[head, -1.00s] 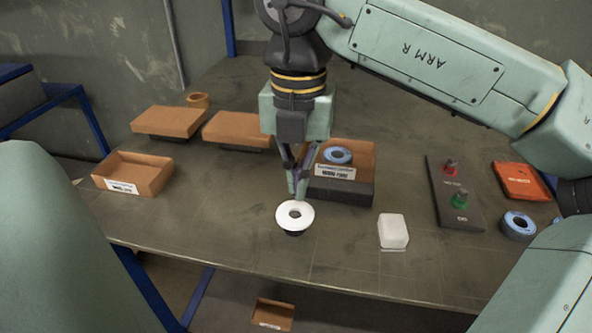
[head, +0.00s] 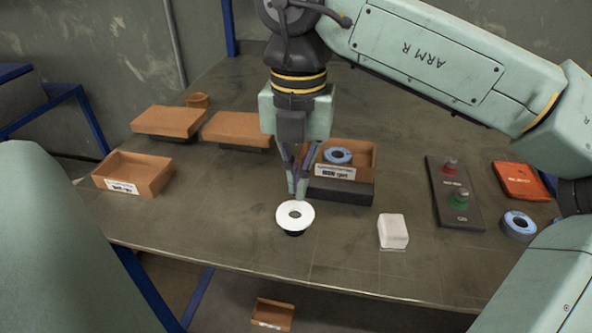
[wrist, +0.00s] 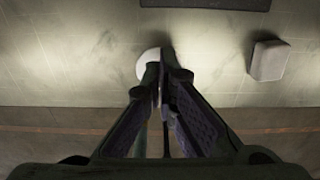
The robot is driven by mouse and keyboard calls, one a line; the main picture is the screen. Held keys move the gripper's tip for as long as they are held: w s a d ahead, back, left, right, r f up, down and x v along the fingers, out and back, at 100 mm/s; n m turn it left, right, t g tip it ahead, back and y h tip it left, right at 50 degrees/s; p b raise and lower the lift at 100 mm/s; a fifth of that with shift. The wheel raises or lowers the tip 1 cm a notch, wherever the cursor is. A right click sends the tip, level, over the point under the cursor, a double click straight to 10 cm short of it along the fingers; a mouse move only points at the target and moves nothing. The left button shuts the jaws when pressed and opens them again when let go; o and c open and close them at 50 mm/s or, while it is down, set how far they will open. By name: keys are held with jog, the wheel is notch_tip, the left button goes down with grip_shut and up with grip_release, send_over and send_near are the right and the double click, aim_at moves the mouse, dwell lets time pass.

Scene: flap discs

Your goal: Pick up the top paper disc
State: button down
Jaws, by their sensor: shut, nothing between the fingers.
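A white paper disc (head: 295,215) with a hole in its middle lies on top of a dark round base (head: 294,232) near the table's front edge. My gripper (head: 300,195) points down at the back edge of the disc, with its fingers shut and nothing between them. In the wrist view my gripper (wrist: 162,72) covers part of the white disc (wrist: 148,64). From these views I cannot tell whether the fingertips touch the disc.
An open box with a blue disc (head: 337,155) stands just behind my gripper. A white block (head: 393,231) lies to the right. A dark panel (head: 455,192) with red and green buttons, an orange-red tray (head: 521,181) and another blue disc (head: 518,225) are farther right. An open cardboard box (head: 134,173) is at left.

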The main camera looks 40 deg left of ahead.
aim_at(294, 216)
jog(key=shift+f+b, duration=1.25)
jog(key=shift+f, duration=0.35)
dwell(0.8)
jog(key=shift+s+d, duration=0.3)
jog(key=shift+s, duration=0.2)
jog(key=shift+s+d, duration=0.25)
jog(key=shift+s, duration=0.25)
dwell(0.7)
notch_tip(294, 216, up, 6)
jog(key=p, duration=0.4)
